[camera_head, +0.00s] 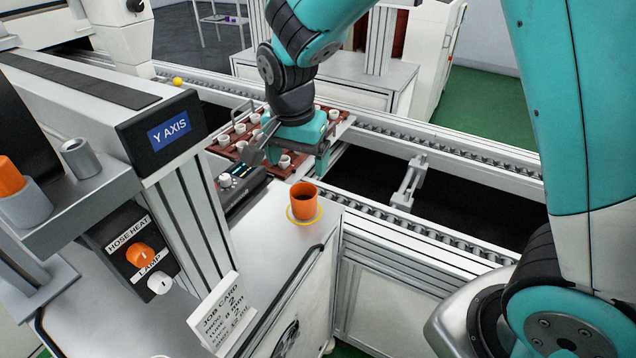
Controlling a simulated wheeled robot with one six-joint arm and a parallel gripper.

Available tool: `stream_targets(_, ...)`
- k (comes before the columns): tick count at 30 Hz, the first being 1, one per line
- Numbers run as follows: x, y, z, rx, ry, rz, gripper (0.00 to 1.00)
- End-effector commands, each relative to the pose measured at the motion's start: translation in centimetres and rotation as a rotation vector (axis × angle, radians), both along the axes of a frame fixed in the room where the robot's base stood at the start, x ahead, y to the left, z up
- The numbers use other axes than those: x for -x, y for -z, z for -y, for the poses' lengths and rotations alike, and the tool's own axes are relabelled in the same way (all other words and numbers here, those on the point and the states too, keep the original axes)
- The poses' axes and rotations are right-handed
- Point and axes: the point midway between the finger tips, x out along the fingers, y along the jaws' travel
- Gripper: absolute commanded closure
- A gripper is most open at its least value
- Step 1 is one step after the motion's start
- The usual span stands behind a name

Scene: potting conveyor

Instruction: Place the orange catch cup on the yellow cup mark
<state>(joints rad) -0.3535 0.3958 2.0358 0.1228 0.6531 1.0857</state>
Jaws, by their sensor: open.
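The orange catch cup (303,203) stands upright on the white cabinet top near its back right corner. The yellow cup mark (290,216) shows as a thin ring around the cup's base, and the cup looks to be inside it. My gripper (288,152) is open, behind and above the cup in the picture and apart from it. It hangs in front of the red-brown tray, and its fingertips are partly hard to make out.
A red-brown tray (335,126) with several small white cups sits on the conveyor. A dark control box (240,184) stands left of the cup. The Y AXIS beam (170,131), the lamp knobs (139,255) and a job card (221,315) are at left.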

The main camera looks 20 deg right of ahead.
Motion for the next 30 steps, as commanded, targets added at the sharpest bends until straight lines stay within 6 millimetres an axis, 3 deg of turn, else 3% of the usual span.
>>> stream_targets(6, 9.1, -6.0, -1.3, -0.159, -0.608, 0.003, 0.15)
stream_targets(12, 18.0, -9.0, -2.4, -0.266, -1.165, 0.082, 0.15)
stream_targets(15, 20.7, -9.4, -2.7, -0.29, -1.335, 0.117, 0.15)
stream_targets(19, 22.2, -9.6, -2.9, -0.302, -1.428, 0.139, 0.15)
stream_targets(30, 22.2, -9.6, -2.9, -0.302, -1.433, 0.139, 0.15)
